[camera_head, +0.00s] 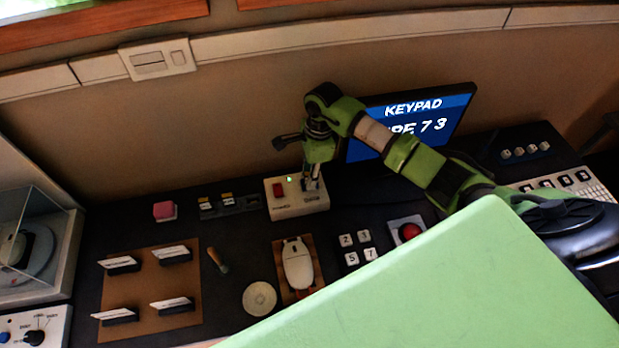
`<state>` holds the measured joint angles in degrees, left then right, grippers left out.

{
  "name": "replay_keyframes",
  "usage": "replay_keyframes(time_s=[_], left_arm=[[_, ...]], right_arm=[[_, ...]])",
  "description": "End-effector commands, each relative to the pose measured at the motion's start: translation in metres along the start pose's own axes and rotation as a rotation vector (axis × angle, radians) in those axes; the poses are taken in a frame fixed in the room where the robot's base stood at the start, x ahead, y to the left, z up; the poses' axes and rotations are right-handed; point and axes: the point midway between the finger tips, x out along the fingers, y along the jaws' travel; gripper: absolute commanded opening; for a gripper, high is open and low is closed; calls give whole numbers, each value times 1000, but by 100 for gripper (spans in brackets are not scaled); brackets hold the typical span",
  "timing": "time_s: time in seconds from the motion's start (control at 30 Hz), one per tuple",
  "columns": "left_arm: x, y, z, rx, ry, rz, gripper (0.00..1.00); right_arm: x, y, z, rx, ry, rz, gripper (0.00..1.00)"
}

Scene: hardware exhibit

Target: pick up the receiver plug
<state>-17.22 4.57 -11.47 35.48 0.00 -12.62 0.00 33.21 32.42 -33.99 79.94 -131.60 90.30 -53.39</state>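My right arm comes in from the right, and my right gripper (312,185) points down over the right part of a small cream box (283,208) with a red switch and a lit green light. The fingertips are small and dark here, and I cannot tell whether they are open or shut, or whether they touch anything. I cannot make out the receiver plug for certain; it may be hidden at the fingertips. My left gripper is not in view.
The dark table holds a pink block (164,210), a brown board with card holders (150,273), a round beige disc (259,298), number keys (351,258) and a red button (409,232). A monitor (455,110) stands behind my arm. A large green surface hides the lower right.

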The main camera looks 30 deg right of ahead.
Motion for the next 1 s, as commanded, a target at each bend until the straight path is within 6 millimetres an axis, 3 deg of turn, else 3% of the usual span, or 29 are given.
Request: replay_keyframes(time_s=[0.03, 0.1, 0.57, 0.8, 1.0], left_arm=[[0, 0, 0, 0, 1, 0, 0], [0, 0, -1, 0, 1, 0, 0], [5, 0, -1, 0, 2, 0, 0], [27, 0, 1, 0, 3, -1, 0], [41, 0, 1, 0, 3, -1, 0]], right_arm=[[0, 0, 0, 0, 0, 0, 10], [0, 0, 0, 0, 0, 0, 0], [-4, -1, 1, -1, -1, -2, 0], [-32, 0, 4, -4, 0, -7, 0], [-68, 33, 12, -6, 0, -7, 0]])
